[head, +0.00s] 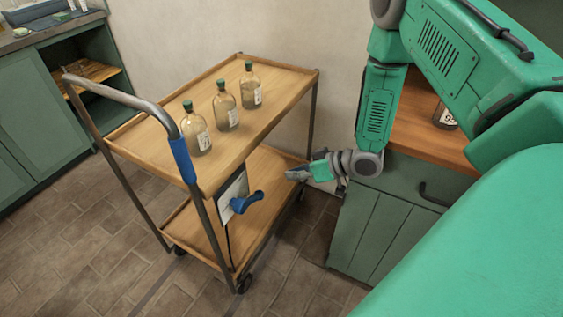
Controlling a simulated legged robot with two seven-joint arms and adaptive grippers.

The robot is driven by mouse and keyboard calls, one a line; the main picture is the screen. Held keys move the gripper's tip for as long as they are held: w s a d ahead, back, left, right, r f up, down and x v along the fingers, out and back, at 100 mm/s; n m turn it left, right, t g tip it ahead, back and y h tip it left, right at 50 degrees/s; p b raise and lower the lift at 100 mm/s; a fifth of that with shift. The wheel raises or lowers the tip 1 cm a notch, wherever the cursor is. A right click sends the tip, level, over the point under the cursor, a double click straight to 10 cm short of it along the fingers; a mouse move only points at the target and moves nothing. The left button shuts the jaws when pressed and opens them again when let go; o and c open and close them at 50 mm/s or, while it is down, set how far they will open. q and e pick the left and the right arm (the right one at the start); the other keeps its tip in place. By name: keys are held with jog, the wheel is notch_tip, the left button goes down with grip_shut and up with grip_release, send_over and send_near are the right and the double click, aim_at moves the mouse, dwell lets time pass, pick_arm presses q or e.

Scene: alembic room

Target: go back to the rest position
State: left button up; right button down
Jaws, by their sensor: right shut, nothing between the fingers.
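My right arm, green and grey, comes in from the upper right and hangs down. My right gripper (304,172) is at its end, just right of the cart's lower shelf in the picture, with its fingers shut and empty. It looks apart from the cart, though the depth gap is hard to tell. My left gripper is not in view.
A wooden cart (275,82) carries three green-capped bottles: one in front (195,132), one in the middle (225,107), one behind (250,86). A green cabinet (372,228) stands right, another (40,120) left. Tiled floor (90,245) is clear.

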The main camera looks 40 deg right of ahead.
jog(key=s+a+f+m+g+h, duration=0.1)
jog(key=s+a+f+g+h, duration=0.2)
jog(key=s+a+f, duration=0.35)
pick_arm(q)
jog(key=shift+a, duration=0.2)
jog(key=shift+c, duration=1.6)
pick_arm(e)
jog(key=s+a+g+h, duration=0.1)
jog(key=s+a+g, duration=0.1)
jog(key=s, duration=0.7)
jog(key=s+a+m+g+h, duration=0.1)
jog(key=s+g, duration=0.3)
jog(key=s, duration=0.6)
jog(key=shift+a+h, duration=0.5)
jog(key=shift+h, duration=0.2)
